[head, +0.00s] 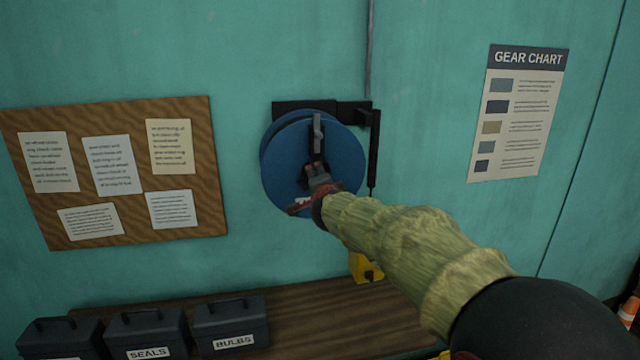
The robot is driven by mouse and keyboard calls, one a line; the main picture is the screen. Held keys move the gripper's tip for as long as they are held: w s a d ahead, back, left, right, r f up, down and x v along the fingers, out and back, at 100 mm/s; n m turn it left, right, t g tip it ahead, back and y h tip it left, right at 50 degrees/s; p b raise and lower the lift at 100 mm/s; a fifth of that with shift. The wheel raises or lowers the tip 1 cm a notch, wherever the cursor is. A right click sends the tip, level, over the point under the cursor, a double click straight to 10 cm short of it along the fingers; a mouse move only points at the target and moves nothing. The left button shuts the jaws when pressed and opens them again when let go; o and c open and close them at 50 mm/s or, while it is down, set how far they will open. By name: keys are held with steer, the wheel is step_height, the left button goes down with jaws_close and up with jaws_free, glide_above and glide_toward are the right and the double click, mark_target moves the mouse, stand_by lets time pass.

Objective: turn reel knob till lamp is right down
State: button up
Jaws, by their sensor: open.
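The blue reel (285,150) is mounted on a dark bracket (300,105) on the teal wall, at the middle of the head view. A grey crank arm (317,132) stands upright on the reel's face, from near its top toward its centre. My gripper (313,167) is open in front of the reel, just below the crank arm's visible part. The knob cannot be made out clearly, and I cannot tell whether the jaws are around it or touching it. My arm hides the reel's lower right.
A cable (370,50) runs up the wall above the bracket. A wooden bench (340,310) below holds black boxes (240,322) at left and a yellow object (366,268). A cork board (215,180) and gear chart (515,110) flank the reel.

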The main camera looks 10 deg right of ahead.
steer(key=v, duration=0.8)
steer(key=shift+s, duration=0.25)
steer(key=shift+a, duration=0.1)
steer(key=s+a+f+n+g+y+b, duration=0.2)
steer(key=s+a+f+n+g+y, duration=0.35)
steer(key=s+a+f+n, duration=0.6)
steer(key=s+d+f+n+g+h+b, duration=0.1)
steer(key=s+d+f+b, duration=0.3)
steer(key=s+f, duration=0.3)
steer(key=s+d+f+n+g+h+b, duration=0.1)
steer(key=s+d+f+b, duration=0.4)
steer(key=s, duration=0.8)
steer(key=s+d+f+n+g+h+b, duration=0.1)
steer(key=s+d+f+b, duration=0.3)
steer(key=s+f, duration=0.6)
steer(key=shift+s+d+n+g, duration=0.15)
steer(key=shift+s+n+g, duration=0.2)
steer(key=shift+s+g, duration=0.1)
steer(key=shift+w+r, duration=0.1)
steer(key=shift+c, duration=0.5)
